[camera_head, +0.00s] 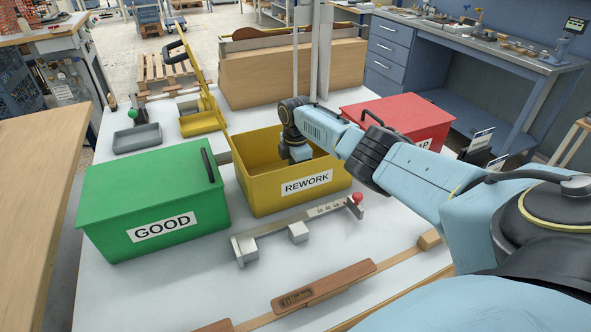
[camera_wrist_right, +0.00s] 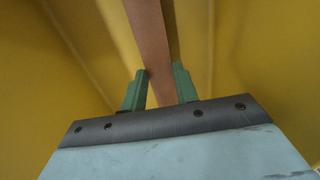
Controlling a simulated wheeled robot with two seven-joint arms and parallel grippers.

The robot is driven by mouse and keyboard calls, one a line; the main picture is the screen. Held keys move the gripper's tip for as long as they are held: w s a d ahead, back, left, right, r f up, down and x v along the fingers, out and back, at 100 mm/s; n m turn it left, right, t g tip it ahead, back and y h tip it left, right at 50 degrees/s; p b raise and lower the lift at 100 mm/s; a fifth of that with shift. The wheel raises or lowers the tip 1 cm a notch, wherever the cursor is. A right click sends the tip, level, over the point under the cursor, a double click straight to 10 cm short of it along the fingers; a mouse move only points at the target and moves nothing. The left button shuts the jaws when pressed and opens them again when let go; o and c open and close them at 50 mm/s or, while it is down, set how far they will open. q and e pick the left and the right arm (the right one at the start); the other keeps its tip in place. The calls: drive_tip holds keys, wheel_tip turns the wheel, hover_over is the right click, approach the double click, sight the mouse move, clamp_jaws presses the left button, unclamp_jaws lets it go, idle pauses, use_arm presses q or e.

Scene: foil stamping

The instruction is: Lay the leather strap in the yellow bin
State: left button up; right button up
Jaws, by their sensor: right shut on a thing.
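The yellow bin (camera_head: 262,195) labelled REWORK stands open on the white table, its yellow lid raised at the left. My right arm reaches over it from the right, and the right wrist hangs down inside the bin. In the right wrist view, my right gripper (camera_wrist_right: 160,88) has its green fingers on either side of the brown leather strap (camera_wrist_right: 149,35) and is shut on it. The bin's yellow walls (camera_wrist_right: 240,50) surround strap and gripper. In the head view the fingers and strap are hidden by the bin's front wall. My left gripper is not in view.
A closed green GOOD bin (camera_head: 150,190) stands left of the yellow bin, and a closed red bin (camera_head: 405,115) stands right behind my arm. A metal gauge (camera_head: 270,228) with a red knob and a leather piece on a wooden strip (camera_head: 322,287) lie in front.

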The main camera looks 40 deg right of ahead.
drive_tip(key=o, duration=1)
drive_tip(key=shift+r, duration=0.1)
wheel_tip(320, 180, up, 16)
drive_tip(key=p, duration=1.5)
drive_tip(key=shift+s, duration=0.1)
